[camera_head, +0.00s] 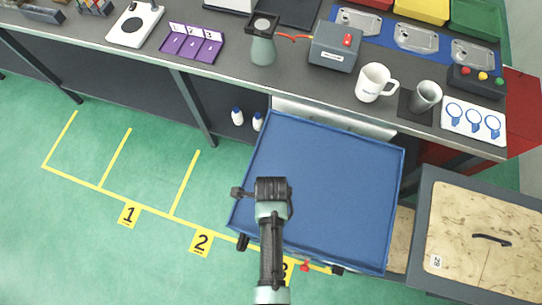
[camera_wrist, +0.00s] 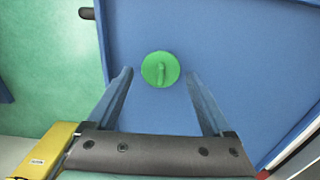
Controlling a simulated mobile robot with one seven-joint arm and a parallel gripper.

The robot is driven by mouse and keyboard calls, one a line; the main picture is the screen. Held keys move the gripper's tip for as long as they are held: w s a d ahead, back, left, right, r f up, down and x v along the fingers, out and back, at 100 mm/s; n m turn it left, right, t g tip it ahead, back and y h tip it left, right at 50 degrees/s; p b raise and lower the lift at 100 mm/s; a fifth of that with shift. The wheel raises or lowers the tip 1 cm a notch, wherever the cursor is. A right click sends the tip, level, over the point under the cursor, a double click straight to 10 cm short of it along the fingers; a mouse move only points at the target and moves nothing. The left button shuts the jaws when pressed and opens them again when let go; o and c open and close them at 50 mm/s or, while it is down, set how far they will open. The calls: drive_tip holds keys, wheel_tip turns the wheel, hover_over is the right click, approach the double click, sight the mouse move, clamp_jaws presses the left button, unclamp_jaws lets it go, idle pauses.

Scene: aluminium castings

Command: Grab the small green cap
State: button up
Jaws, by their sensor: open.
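In the head view my gripper (camera_head: 262,190) hangs over the left front part of the blue tray (camera_head: 335,180). The cap is not visible in the head view, where my arm covers that area.
A grey workbench (camera_head: 330,85) runs behind the tray, with a white mug (camera_head: 374,82), a grey cup (camera_head: 425,96) and a purple numbered holder (camera_head: 192,43). A wooden-topped cabinet (camera_head: 480,235) stands right of the tray. Two small white bottles (camera_head: 238,117) stand under the bench. Green floor is clear at left.

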drive_tip(key=shift+f, duration=0.85)
drive_tip(key=c, duration=1.1)
drive_tip(key=shift+c, duration=0.2)
drive_tip(key=shift+w+r, duration=0.1)
drive_tip(key=shift+r, duration=0.05)
